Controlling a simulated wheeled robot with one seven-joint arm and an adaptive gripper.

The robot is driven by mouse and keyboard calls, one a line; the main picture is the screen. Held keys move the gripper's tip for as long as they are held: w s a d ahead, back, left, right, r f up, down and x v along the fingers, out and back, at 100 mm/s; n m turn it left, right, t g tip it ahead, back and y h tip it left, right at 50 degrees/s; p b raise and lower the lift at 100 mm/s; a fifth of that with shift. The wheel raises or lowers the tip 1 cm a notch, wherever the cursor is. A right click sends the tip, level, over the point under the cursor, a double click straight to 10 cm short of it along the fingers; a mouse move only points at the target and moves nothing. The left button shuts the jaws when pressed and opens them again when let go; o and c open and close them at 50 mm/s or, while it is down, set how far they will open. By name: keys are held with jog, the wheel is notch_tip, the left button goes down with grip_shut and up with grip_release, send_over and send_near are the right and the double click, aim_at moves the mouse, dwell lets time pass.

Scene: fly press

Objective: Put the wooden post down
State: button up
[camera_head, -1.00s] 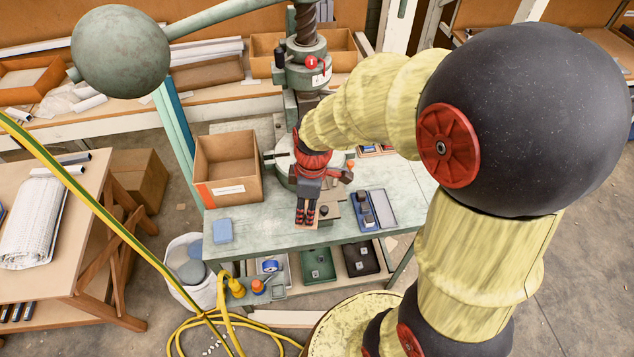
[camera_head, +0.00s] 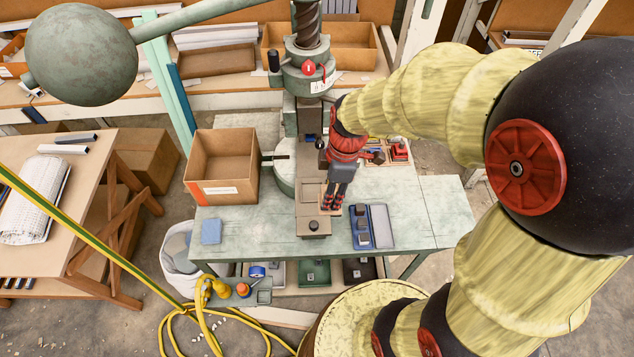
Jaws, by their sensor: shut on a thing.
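My gripper (camera_head: 331,207) points down over the green bench (camera_head: 420,212), in front of the fly press and just right of its narrow grey-brown bed. Its dark, red-marked fingers are shut on the wooden post, of which only a small tan bit (camera_head: 335,211) shows at the fingertips. The fingers hide the rest of the post. I cannot tell whether its lower end touches the surface beneath. The fly press (camera_head: 305,75) stands behind, with its screw upright.
A blue-grey tray (camera_head: 380,237) with dark blocks lies close to the right of my gripper. An open cardboard box (camera_head: 222,185) and a blue pad (camera_head: 211,231) are on the left. A red item (camera_head: 399,150) lies behind. The bench's right end is clear.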

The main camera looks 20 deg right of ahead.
jog(key=w+f, duration=0.2)
jog(key=w, duration=0.2)
jog(key=w+f, duration=0.6)
jog(key=w, duration=0.1)
jog(key=shift+w+a+f+b, duration=0.15)
jog(key=shift+w+a+b, duration=0.15)
jog(key=shift+b, duration=0.1)
jog(key=shift+w+f, duration=0.35)
jog(key=shift+f, duration=1.65)
jog(key=shift+f+b, duration=0.2)
jog(key=shift+b, duration=0.15)
jog(key=o, duration=1.2)
jog(key=shift+c, duration=0.2)
jog(key=shift+r, duration=0.1)
